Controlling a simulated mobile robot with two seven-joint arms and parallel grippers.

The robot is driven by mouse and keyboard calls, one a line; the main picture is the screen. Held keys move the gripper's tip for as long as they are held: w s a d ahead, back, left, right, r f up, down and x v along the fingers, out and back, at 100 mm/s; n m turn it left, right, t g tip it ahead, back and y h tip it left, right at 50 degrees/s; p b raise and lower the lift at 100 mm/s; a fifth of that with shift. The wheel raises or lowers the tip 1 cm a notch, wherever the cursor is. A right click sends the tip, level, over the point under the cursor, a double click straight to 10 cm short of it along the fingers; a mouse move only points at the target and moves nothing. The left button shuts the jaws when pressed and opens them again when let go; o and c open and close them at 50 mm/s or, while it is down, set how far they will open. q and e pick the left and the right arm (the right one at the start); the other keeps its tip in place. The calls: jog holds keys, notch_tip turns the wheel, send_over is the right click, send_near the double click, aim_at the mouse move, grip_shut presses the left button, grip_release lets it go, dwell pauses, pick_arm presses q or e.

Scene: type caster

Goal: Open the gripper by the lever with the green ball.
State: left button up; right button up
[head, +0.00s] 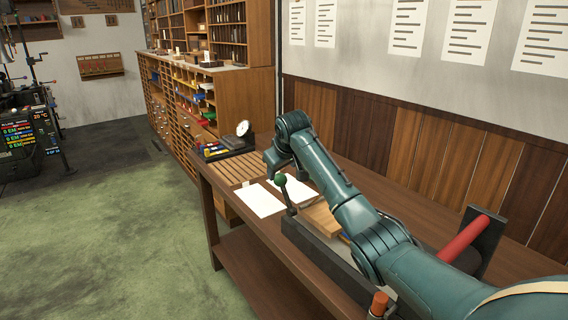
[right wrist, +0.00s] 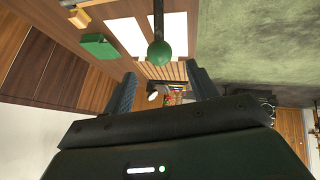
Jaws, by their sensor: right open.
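The lever's green ball (head: 280,180) sits on top of a thin upright rod at the far end of a grey metal body (head: 318,258) on the bench. In the right wrist view the green ball (right wrist: 160,53) shows just ahead of the gap between my finger tips, apart from both. My right gripper (head: 270,162) is open and empty, just above and left of the ball in the head view. Its two fingers also show in the right wrist view (right wrist: 161,76). My right arm hides part of the device behind the lever. My left gripper is not in view.
Two white sheets (head: 261,200) and a slatted wooden board (head: 222,167) lie on the wooden bench (head: 206,178). A dial gauge (head: 243,128) stands at its far end. A red handle (head: 466,238) rises at the near right. Green floor lies free at left.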

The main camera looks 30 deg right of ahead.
jog(key=shift+v, duration=1.3)
jog(key=s+a+f+n+t+y, duration=0.1)
jog(key=s+a+f, duration=0.35)
jog(key=f, duration=0.45)
jog(key=s+a+f+n+y, duration=0.1)
jog(key=s+a+f, duration=0.35)
jog(key=f, duration=0.45)
jog(key=s+a+f+n+t+y, duration=0.1)
jog(key=s+a+f, duration=0.3)
jog(key=f, duration=0.5)
jog(key=s+a+f+y, duration=0.1)
jog(key=s+a, duration=0.4)
jog(key=s, duration=0.7)
jog(key=s+a+f+m+t+y, duration=0.1)
jog(key=s+a+f, duration=0.2)
jog(key=s, duration=0.9)
jog(key=shift+a+m+t+y, duration=0.3)
jog(key=shift+a+y, duration=0.1)
jog(key=shift+a, duration=0.95)
